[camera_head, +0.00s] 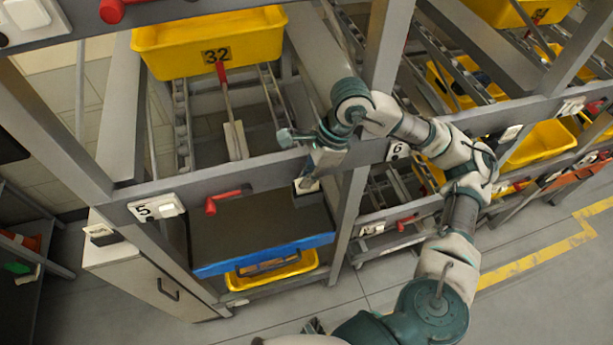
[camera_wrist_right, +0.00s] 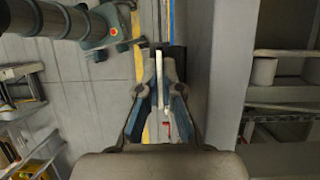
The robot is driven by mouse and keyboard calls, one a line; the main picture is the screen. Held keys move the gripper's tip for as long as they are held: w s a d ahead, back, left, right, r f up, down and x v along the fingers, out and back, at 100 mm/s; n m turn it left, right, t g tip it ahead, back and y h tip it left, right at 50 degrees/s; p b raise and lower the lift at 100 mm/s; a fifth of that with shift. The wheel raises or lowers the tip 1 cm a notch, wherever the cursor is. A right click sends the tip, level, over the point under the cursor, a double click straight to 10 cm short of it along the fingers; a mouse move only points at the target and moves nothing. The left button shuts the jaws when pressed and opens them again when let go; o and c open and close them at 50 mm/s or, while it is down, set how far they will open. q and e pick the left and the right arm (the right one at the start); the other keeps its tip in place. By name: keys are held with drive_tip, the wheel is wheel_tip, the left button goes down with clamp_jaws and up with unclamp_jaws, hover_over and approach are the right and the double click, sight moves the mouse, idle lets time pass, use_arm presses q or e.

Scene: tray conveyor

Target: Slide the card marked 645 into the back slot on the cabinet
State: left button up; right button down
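My right gripper (camera_head: 312,142) hangs in front of the grey rack beam in the head view. In the right wrist view its two dark fingers (camera_wrist_right: 161,85) are close together, with a thin pale strip between them, seen edge-on. This looks like the card (camera_wrist_right: 159,66); its number cannot be read. A grey-white cabinet (camera_head: 143,273) stands low at the left in the head view. A small dark-and-white holder (camera_head: 100,234) sits on its top; which slot is the back one cannot be told. Another arm's teal gripper (camera_wrist_right: 110,32), apparently my left, shows in the wrist view; its fingers are unclear.
A yellow tray marked 32 (camera_head: 212,45) sits on the upper rack. A blue-edged shelf (camera_head: 265,255) is above a yellow bin (camera_head: 272,273). Red handles (camera_head: 225,198) and labels 5 (camera_head: 156,207) and 6 (camera_head: 398,150) stick out from the beam. The floor in front is clear.

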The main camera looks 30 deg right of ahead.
drive_tip(key=shift+d+r+p, duration=0.2)
drive_tip(key=shift+r+p, duration=1.25)
drive_tip(key=shift+r, duration=0.7)
drive_tip(key=shift+a+r, duration=0.1)
drive_tip(key=shift+r+p, duration=1.4)
drive_tip(key=shift+r, duration=0.55)
